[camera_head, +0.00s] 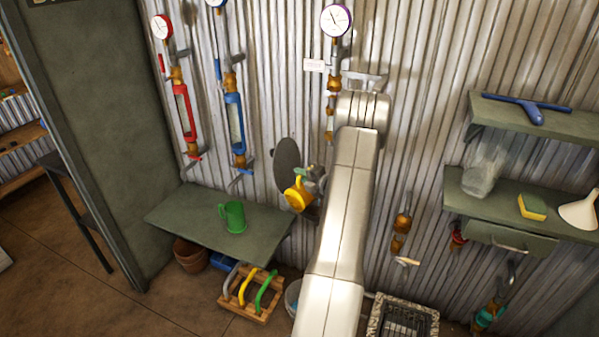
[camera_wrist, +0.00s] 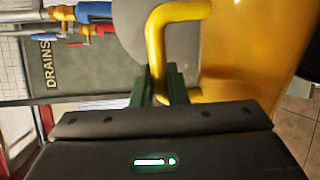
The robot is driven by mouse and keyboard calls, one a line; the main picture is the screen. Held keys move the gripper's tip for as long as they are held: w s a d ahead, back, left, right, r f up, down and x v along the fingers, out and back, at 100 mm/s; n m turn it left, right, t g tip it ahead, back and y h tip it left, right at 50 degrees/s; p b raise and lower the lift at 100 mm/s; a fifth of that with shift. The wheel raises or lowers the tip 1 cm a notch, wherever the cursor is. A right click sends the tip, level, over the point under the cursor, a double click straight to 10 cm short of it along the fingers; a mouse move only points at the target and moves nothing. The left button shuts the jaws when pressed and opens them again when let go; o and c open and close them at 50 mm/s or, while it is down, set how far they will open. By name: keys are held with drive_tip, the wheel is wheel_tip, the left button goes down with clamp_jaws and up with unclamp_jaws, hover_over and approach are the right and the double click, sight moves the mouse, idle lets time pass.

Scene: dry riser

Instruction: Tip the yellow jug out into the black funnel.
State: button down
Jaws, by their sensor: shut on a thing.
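The yellow jug (camera_head: 298,197) is held up beside the right end of the green table and looks tilted in the head view. In the wrist view the jug (camera_wrist: 245,50) fills the upper right. Its yellow handle (camera_wrist: 158,45) runs between the dark green fingers of my gripper (camera_wrist: 160,88), which is shut on it. My gripper (camera_head: 312,183) is small and partly hidden in the head view. The inside of the jug does not show. I cannot clearly make out a black funnel; a dark grey disc (camera_head: 287,158) shows just behind and above the jug.
A green jug (camera_head: 234,217) stands on the green table (camera_head: 180,212). Red (camera_head: 184,112) and blue (camera_head: 234,122) pipes with gauges run up the corrugated wall. Shelves at right hold a white funnel (camera_head: 581,212), a sponge (camera_head: 532,206) and a blue squeegee (camera_head: 530,108).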

drive_tip(key=shift+w+d+r+m+p, duration=0.2)
drive_tip(key=shift+w+d+m+p, duration=0.5)
drive_tip(key=shift+w+m+p, duration=0.15)
drive_tip(key=shift+w+d, duration=0.15)
drive_tip(key=shift+d, duration=0.05)
drive_tip(key=shift+w+d+r+m+g+y, duration=0.2)
drive_tip(key=shift+w+d+m, duration=0.3)
drive_tip(key=shift+w+m, duration=0.1)
drive_tip(key=shift+w+d+r+m+g+y, duration=0.15)
drive_tip(key=shift+w+d+m+g+y, duration=0.05)
drive_tip(key=shift+w+d+m, duration=0.35)
drive_tip(key=shift+w+d+r+m+g+y, duration=0.2)
drive_tip(key=shift+w+d+m, duration=0.3)
drive_tip(key=shift+w, duration=0.1)
idle(1.1)
